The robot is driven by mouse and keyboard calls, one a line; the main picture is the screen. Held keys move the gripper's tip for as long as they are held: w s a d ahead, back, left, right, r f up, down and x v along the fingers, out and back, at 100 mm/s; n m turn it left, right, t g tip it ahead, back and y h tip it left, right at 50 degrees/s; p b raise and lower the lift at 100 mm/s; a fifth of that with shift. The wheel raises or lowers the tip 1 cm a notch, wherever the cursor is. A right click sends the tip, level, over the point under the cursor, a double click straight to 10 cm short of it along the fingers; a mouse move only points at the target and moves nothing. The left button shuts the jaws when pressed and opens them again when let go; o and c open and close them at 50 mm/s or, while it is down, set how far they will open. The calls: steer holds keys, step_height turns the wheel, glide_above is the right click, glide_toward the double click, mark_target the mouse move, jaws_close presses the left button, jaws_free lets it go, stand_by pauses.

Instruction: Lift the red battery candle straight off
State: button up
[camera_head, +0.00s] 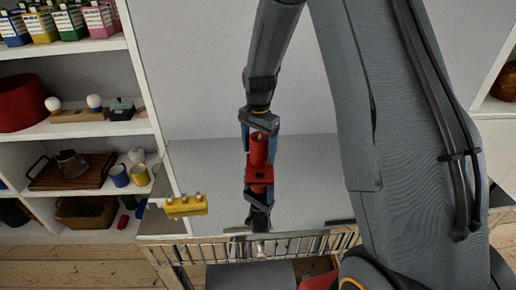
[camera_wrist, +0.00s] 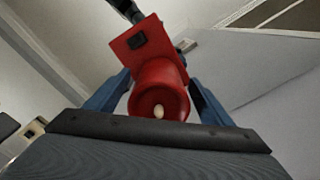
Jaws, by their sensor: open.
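The red battery candle (camera_head: 260,149) is a red cylinder in line with a square red block (camera_head: 259,175), above a dark clamp-like part (camera_head: 259,217) near a metal rail. In the wrist view the candle (camera_wrist: 160,88) shows its open end with a pale flame tip. Behind it is a square red plate (camera_wrist: 143,42) with a black switch-like patch. My gripper (camera_head: 260,153) is open, with blue fingers on both sides of the candle. The wrist view also shows the fingers (camera_wrist: 158,80) flanking it. Whether either finger touches it, I cannot tell.
A slatted metal rail (camera_head: 215,250) runs below the clamp. A yellow block with several pale pegs (camera_head: 186,206) is left of the candle. White shelves (camera_head: 75,133) with pots, cups and boxes stand at the left. A plain grey surface lies behind the candle.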

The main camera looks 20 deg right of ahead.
mark_target(259, 137)
steer(key=c, duration=1.2)
steer(key=shift+r, duration=0.1)
steer(key=shift+r, duration=0.1)
steer(key=shift+r+p, duration=0.35)
steer(key=shift+p, duration=0.05)
steer(key=shift+r+p, duration=0.4)
steer(key=shift+r, duration=0.2)
steer(key=shift+r+p, duration=1.75)
steer(key=shift+r, duration=0.9)
